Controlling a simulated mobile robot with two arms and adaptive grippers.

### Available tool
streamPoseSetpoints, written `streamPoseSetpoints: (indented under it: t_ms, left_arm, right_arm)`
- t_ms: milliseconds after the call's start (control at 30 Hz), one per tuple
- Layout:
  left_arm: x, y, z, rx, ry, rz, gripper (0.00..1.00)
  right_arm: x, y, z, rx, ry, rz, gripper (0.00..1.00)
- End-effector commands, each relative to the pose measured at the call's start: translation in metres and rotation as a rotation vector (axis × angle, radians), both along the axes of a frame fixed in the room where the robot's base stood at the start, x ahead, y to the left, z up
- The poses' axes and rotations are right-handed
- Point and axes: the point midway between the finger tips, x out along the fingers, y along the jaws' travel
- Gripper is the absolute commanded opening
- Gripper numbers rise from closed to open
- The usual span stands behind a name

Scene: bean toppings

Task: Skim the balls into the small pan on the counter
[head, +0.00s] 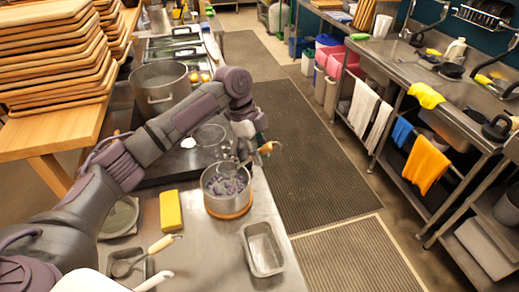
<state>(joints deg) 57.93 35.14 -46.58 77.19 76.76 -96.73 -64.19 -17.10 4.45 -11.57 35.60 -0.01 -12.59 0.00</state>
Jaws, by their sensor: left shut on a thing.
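My left gripper (250,146) is shut on a skimmer (243,161) with a pale wooden handle end, above the far right rim of a round metal pot (228,207). The skimmer's head reaches down into the pot and is hard to make out. Purple balls (225,186) show inside the pot, which stands on an orange-brown round base. A small rectangular metal pan (264,250) lies on the counter in front of the pot and to its right. The pan looks empty. My right gripper is not in view.
A yellow block (170,211) lies left of the pot. A ladle with a pale handle (160,244) rests in a small tray at the front. A large pot (160,88) stands behind, near stacked wooden trays (55,50). The counter (205,255) is bare left of the pan.

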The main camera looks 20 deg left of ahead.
Motion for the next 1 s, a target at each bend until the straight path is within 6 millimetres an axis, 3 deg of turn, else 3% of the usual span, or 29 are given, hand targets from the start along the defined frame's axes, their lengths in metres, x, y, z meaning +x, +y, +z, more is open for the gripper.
streamPoseSetpoints:
  t_ms: [1000]
  left_arm:
    - [0.0,0.006,-0.072,-0.049,0.005,0.003,0.0]
  right_arm:
    - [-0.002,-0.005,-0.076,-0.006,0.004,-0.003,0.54]
